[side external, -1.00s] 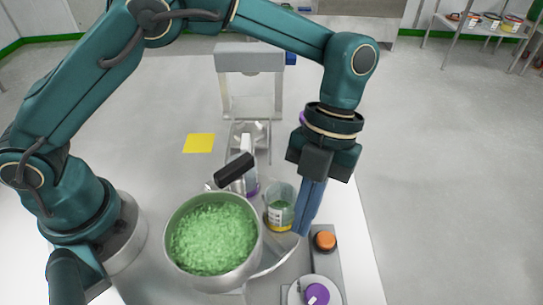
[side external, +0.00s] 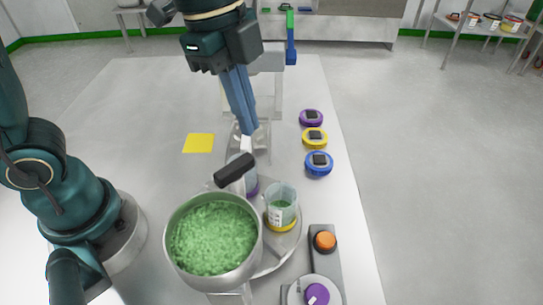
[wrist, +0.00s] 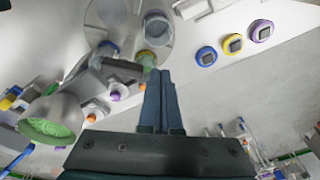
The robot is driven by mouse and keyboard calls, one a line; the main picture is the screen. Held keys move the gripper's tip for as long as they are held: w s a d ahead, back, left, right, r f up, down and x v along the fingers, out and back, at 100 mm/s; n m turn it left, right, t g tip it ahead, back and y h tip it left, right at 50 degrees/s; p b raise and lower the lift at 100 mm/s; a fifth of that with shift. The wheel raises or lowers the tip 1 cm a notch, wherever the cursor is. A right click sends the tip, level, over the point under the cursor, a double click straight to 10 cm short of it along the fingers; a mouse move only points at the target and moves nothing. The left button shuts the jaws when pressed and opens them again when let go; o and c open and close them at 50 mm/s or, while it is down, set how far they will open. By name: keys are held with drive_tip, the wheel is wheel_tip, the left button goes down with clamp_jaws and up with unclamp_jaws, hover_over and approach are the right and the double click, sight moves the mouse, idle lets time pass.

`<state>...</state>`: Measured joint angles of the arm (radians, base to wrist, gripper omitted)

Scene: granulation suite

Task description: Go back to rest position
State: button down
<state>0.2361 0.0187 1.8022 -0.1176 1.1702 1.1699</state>
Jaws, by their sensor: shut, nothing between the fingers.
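My gripper (side external: 247,130) is shut and empty, its blue fingers together and pointing down. In the side view it hangs above the back of the work area, in front of a grey frame (side external: 268,62). The closed fingers also show in the wrist view (wrist: 161,75). A metal pot (side external: 170,262) full of green granules stands at the front, below and left of the gripper. A glass beaker (side external: 282,203) with some green content and a yellow base stands right of the pot on a round metal plate (side external: 283,250).
Purple (side external: 311,117), yellow (side external: 314,138) and blue (side external: 319,163) round lids lie in a row at the table's right. A control box with an orange button (side external: 325,241) and purple knob (side external: 317,293) is at front right. A yellow square (side external: 199,143) lies on clear table.

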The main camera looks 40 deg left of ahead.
drive_tip(key=s+a+f+n+t+y, duration=0.1)
drive_tip(key=s+a+n+t, duration=0.3)
drive_tip(key=n, duration=1.1)
drive_tip(key=shift+s+a+f+n+y, duration=0.2)
drive_tip(key=shift+s+a+n+y, duration=0.1)
drive_tip(key=shift+s+a, duration=1.6)
drive_tip(key=shift+w+a, duration=0.15)
drive_tip(key=shift+w, duration=0.05)
